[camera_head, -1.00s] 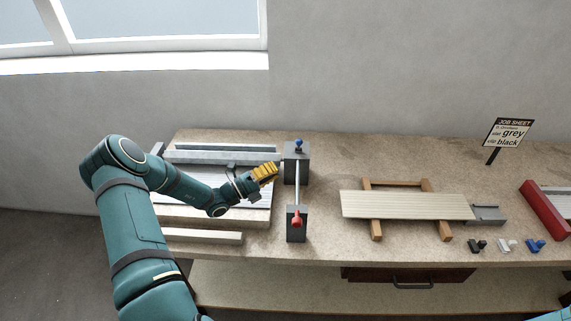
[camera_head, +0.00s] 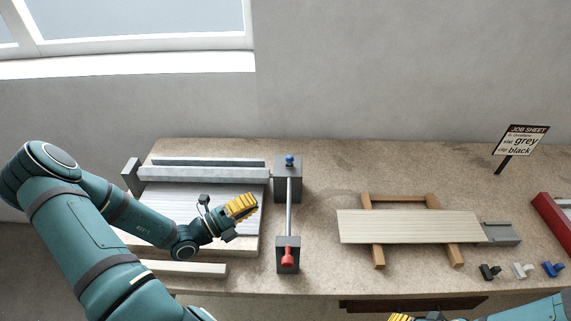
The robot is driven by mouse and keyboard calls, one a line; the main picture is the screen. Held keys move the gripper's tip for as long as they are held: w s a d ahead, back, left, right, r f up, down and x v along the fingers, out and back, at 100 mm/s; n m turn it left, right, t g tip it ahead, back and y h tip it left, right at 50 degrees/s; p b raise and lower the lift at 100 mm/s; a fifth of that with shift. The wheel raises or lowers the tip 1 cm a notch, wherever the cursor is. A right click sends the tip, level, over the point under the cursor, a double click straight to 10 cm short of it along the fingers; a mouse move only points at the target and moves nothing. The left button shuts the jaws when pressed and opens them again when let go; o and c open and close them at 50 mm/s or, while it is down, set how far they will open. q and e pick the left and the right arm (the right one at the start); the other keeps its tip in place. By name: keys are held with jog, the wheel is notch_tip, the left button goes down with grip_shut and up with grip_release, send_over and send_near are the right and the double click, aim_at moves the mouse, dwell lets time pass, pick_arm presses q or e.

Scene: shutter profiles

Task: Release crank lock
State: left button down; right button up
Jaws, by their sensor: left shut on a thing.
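A bench fixture has a dark grey rear block (camera_head: 288,184) with a blue knob (camera_head: 289,160) on top. A pale rod (camera_head: 288,207) runs from it to a front block (camera_head: 287,264) with a red handle (camera_head: 287,257). I cannot tell which part is the crank lock. My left gripper (camera_head: 247,204), with yellow fingers, is over the grey slats (camera_head: 180,200), left of the rod and apart from the blocks. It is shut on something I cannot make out. My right gripper (camera_head: 402,317) is cut off at the bottom edge, so its fingers are mostly hidden.
A cream slatted panel (camera_head: 408,226) rests on a wooden frame (camera_head: 378,256). Black (camera_head: 489,272), white (camera_head: 523,270) and blue (camera_head: 553,268) clips lie at right. A job sheet sign (camera_head: 521,141) names grey slat, black clip. Bench space between rod and frame is clear.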

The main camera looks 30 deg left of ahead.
aim_at(290, 162)
pick_arm(q)
jog(key=w+a+r+x, duration=0.1)
jog(key=a+x, duration=0.1)
jog(key=x, duration=1)
jog(key=shift+w, duration=0.25)
jog(key=shift+r, duration=0.1)
jog(key=p, duration=0.1)
jog(key=w+r+p, duration=0.1)
jog(key=shift+w+a+p, duration=0.15)
jog(key=shift+a+p, duration=0.15)
jog(key=shift+a, duration=0.05)
